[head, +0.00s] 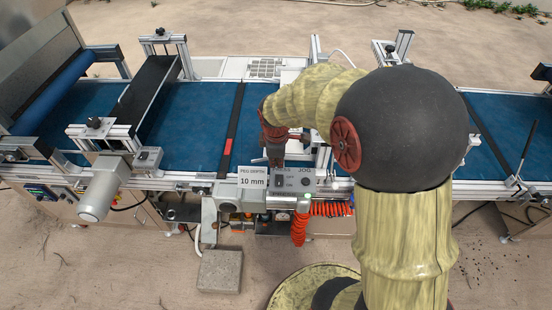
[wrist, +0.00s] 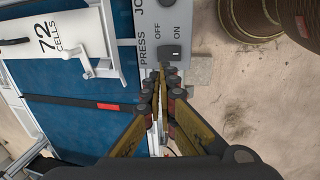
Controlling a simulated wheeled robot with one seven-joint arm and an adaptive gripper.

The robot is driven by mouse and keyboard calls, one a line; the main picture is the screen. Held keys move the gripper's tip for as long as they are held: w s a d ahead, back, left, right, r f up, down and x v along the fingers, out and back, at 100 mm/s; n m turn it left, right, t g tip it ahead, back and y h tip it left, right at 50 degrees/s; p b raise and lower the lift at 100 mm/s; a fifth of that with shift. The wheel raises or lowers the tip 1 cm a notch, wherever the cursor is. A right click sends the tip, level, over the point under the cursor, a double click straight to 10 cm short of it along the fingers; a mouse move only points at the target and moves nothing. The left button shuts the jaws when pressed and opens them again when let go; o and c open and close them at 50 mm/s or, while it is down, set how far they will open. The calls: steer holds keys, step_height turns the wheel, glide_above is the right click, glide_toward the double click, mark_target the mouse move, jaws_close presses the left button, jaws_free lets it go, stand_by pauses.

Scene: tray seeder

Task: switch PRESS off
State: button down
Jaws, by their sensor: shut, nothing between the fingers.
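The grey control panel (head: 292,203) sits on the front side of the machine, below my gripper (head: 276,162). In the wrist view the panel (wrist: 150,15) appears turned sideways, with the labels PRESS, OFF and ON readable. The black PRESS switch (wrist: 171,52) lies beside these labels, OFF toward the left and ON toward the right. I cannot tell which side is pressed in. My gripper also shows in the wrist view (wrist: 165,76), with its fingertips together and empty, just below the switch in the picture. I cannot tell whether they touch the panel.
A JOG label stands beside PRESS on the panel. A "10 mm" sign (head: 252,178) is just left of it. An orange coiled hose (head: 300,226) hangs below. The blue belt (head: 200,125) with metal frames runs behind. A grey block (head: 220,271) lies on the ground in front.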

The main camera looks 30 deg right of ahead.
mark_target(277, 176)
steer(key=b+x, duration=0.1)
steer(key=x, duration=0.7)
steer(key=shift+f, duration=0.15)
